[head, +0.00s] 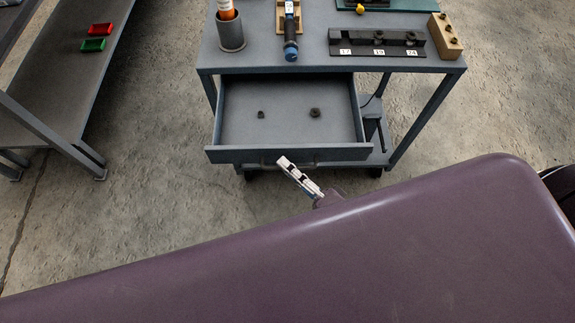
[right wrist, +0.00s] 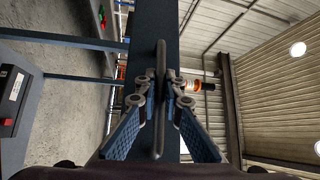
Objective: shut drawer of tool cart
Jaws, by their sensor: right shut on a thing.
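The grey tool cart (head: 458,67) stands ahead of me in the head view. Its drawer (head: 230,155) is pulled well out towards me, and its inside shows. Two small dark nut-like parts, one at left (head: 261,114) and one at right (head: 314,112), lie apart on its floor. My right gripper (head: 284,162) is at the middle of the drawer front. In the right wrist view its fingers (right wrist: 160,98) are closed around the bar handle (right wrist: 160,62) of the drawer. My left gripper is not in view.
On the cart top are a cup (head: 231,35) holding an orange item, a blue-and-black tool (head: 291,48), a black numbered rack (head: 375,42) and a wooden block (head: 446,40). A bench (head: 60,85) with red and green bins stands at left. Bare floor lies between.

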